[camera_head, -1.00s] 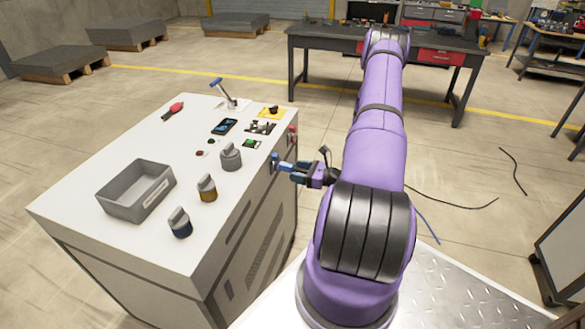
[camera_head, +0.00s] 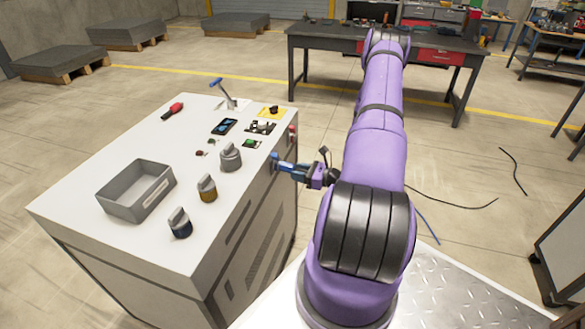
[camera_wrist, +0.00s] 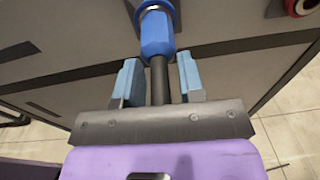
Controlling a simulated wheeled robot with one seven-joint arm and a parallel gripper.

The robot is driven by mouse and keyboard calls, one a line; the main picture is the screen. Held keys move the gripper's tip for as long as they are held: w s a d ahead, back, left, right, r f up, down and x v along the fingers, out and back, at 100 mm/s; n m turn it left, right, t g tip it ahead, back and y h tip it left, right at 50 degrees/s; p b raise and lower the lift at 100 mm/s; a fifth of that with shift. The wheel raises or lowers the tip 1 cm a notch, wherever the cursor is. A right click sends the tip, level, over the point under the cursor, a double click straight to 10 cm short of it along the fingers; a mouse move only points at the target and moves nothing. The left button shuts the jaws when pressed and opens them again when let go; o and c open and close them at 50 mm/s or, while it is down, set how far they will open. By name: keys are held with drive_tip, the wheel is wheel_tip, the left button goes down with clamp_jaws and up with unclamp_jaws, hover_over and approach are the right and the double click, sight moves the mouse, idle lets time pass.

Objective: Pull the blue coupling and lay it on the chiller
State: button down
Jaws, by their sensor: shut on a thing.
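The blue coupling (camera_head: 275,157) sits on the right side face of the chiller (camera_head: 135,240), a pale cabinet with a white top. In the wrist view the blue coupling (camera_wrist: 156,35) is at the top centre, against the cabinet's grey side, with a dark stem or hose (camera_wrist: 159,80) running from it back between my fingers. My gripper (camera_head: 287,166) reaches in from the right. In the wrist view my gripper (camera_wrist: 157,66) has its light-blue fingers on either side of the coupling's near end, shut on it. The exact contact is hard to see.
A red fitting (camera_head: 292,133) is farther along the same side, also in the wrist view (camera_wrist: 304,5). Bare white top lies at the middle left.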

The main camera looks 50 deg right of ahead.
sight(279, 167)
drive_tip(key=shift+n+y, duration=0.3)
drive_tip(key=shift+y, duration=0.3)
drive_tip(key=w+a, duration=0.1)
drive_tip(key=w+r, duration=0.1)
drive_tip(key=w+a, duration=0.1)
drive_tip(key=shift+a+r, duration=0.3)
drive_tip(key=shift+a, duration=0.05)
drive_tip(key=shift+v, duration=1.1)
drive_tip(key=shift+s+f, duration=0.15)
drive_tip(key=shift+s, duration=0.25)
drive_tip(key=shift+s+d, duration=0.25)
drive_tip(key=shift+s, duration=0.45)
drive_tip(key=shift+s+d, duration=0.1)
drive_tip(key=shift+s, duration=0.1)
drive_tip(key=shift+s+d+f, duration=0.1)
drive_tip(key=shift+s+d, duration=0.1)
drive_tip(key=shift+s, duration=0.2)
drive_tip(key=shift+s+d, duration=0.15)
drive_tip(key=shift+s, duration=0.15)
drive_tip(key=shift+s, duration=0.1)
drive_tip(key=shift+s+d, duration=0.2)
drive_tip(key=shift+s, duration=0.05)
